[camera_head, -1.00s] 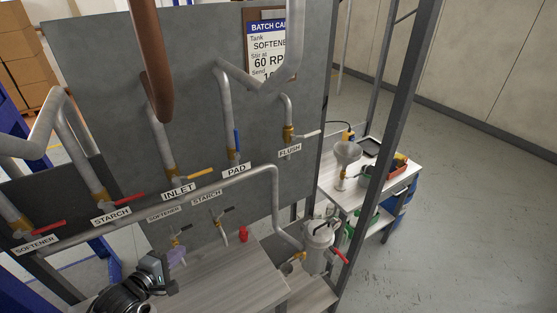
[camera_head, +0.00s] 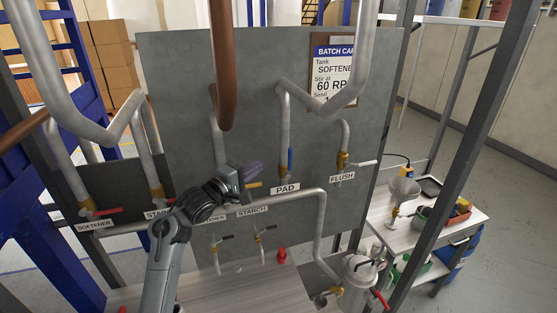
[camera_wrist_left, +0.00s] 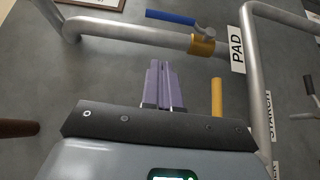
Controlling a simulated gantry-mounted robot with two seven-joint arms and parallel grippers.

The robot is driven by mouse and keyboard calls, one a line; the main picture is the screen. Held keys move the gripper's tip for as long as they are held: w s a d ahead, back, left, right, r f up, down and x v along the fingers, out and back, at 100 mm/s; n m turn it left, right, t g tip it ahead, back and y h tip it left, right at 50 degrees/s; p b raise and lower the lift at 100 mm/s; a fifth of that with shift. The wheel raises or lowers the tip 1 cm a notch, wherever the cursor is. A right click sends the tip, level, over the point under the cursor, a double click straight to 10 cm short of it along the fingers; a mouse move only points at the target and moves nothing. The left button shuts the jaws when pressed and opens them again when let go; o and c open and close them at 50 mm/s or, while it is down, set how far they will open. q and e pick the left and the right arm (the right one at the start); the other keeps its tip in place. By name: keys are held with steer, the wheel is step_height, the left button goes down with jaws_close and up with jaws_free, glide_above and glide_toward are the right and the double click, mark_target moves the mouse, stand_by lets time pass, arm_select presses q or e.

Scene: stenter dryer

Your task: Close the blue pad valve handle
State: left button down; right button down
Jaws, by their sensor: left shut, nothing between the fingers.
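The blue pad valve handle (camera_head: 290,160) lies along its vertical grey pipe, just above the PAD label (camera_head: 285,188). In the left wrist view the blue handle (camera_wrist_left: 171,17) runs parallel to the pipe, beside the brass valve body (camera_wrist_left: 203,46). My left gripper (camera_head: 252,171) has purple fingers and is left of the blue handle in the head view, apart from it. In the left wrist view the fingers (camera_wrist_left: 160,84) are shut and empty, short of the pad pipe. My right gripper is in neither view.
A yellow inlet handle (camera_head: 253,185) is close beside my left gripper; the INLET label is hidden. The flush valve's pale handle (camera_head: 366,163) is to the right. A copper pipe (camera_head: 221,70) hangs in front of the panel (camera_head: 180,70). A bench (camera_head: 240,289) lies below.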

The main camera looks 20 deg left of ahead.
mark_target(289, 164)
arm_select(q)
steer(key=w+d+p, duration=0.2)
steer(key=w+d, duration=0.3)
steer(key=w, duration=0.1)
steer(key=shift+w, duration=0.15)
steer(key=shift+d, duration=0.1)
steer(key=shift+w, duration=0.1)
stand_by(0.3)
